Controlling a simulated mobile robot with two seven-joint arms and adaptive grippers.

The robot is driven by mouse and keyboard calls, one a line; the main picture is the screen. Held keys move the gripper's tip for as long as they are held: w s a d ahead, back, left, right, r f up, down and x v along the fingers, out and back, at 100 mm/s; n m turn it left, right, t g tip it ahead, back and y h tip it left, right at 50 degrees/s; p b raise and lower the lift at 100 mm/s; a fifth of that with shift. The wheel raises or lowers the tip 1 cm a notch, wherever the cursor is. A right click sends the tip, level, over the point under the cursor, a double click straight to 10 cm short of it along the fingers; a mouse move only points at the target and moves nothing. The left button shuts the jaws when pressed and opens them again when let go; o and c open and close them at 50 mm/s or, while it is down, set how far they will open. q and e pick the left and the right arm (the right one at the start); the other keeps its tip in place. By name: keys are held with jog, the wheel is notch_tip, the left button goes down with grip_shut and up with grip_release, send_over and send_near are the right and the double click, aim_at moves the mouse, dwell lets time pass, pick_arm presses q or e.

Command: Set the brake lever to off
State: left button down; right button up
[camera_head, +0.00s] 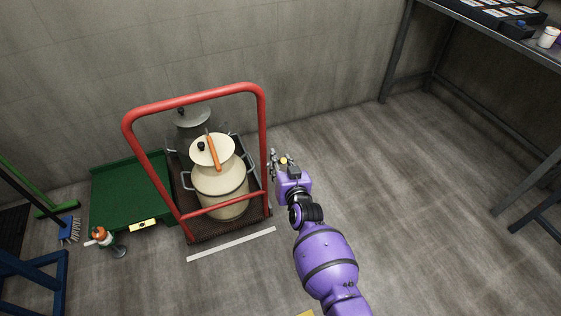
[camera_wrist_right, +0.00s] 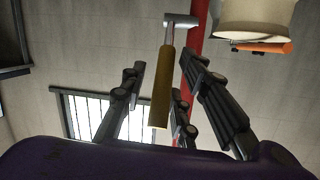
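The brake lever (camera_wrist_right: 162,85) has a yellow handle on a thin metal stem, joined to a grey bracket (camera_wrist_right: 180,20) at the red post in the right wrist view. My right gripper (camera_wrist_right: 162,62) is open, with its dark fingers on either side of the lever and gaps visible between. In the head view my right gripper (camera_head: 278,163) is beside the right post of the red cart frame (camera_head: 264,130); a small yellow bit shows among its fingers, and the rest of the lever is hidden. My left gripper is not in view.
The cart carries a cream can (camera_head: 220,185) with an orange bar (camera_head: 213,150) on its lid, and a grey can behind. A metal table (camera_head: 480,30) stands upper right.

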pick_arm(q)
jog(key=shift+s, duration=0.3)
pick_arm(e)
jog(key=shift+a+r, duration=0.1)
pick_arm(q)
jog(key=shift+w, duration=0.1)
pick_arm(e)
jog(key=shift+s, duration=0.3)
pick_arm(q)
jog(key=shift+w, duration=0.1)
pick_arm(e)
jog(key=v, duration=1.1)
jog(key=shift+r, duration=0.15)
jog(key=shift+s, duration=0.15)
